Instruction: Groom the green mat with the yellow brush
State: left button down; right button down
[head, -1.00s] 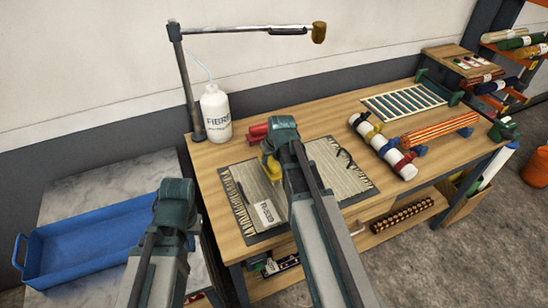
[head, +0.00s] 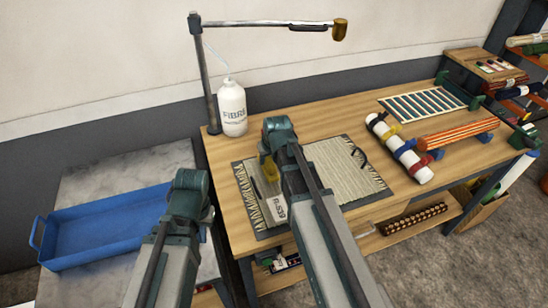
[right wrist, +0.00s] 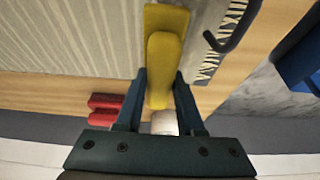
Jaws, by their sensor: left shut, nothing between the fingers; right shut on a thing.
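My right gripper (right wrist: 160,98) is shut on the yellow brush (right wrist: 167,50), seen from above in the right wrist view. In the head view the brush (head: 269,168) shows beside my right wrist, over the left part of the mat. The mat (head: 334,172) looks pale beige-green, with fringe at its ends, and lies flat on a dark grey underlay (head: 378,194). I cannot tell whether the bristles touch it. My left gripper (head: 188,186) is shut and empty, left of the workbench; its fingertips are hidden.
A white label card (head: 277,208) lies on the mat's left part. A white bottle (head: 232,108) and a lamp post (head: 205,75) stand behind. A strapped white roll (head: 402,150) lies right. A blue tray (head: 105,230) rests on the left table. Red rolls (right wrist: 104,104) lie behind the mat.

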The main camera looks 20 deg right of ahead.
jog(key=shift+a+r, duration=0.1)
notch_tip(320, 180, up, 6)
jog(key=p, duration=0.6)
dwell(0.4)
notch_tip(320, 180, up, 3)
jog(key=p, duration=0.3)
dwell(0.3)
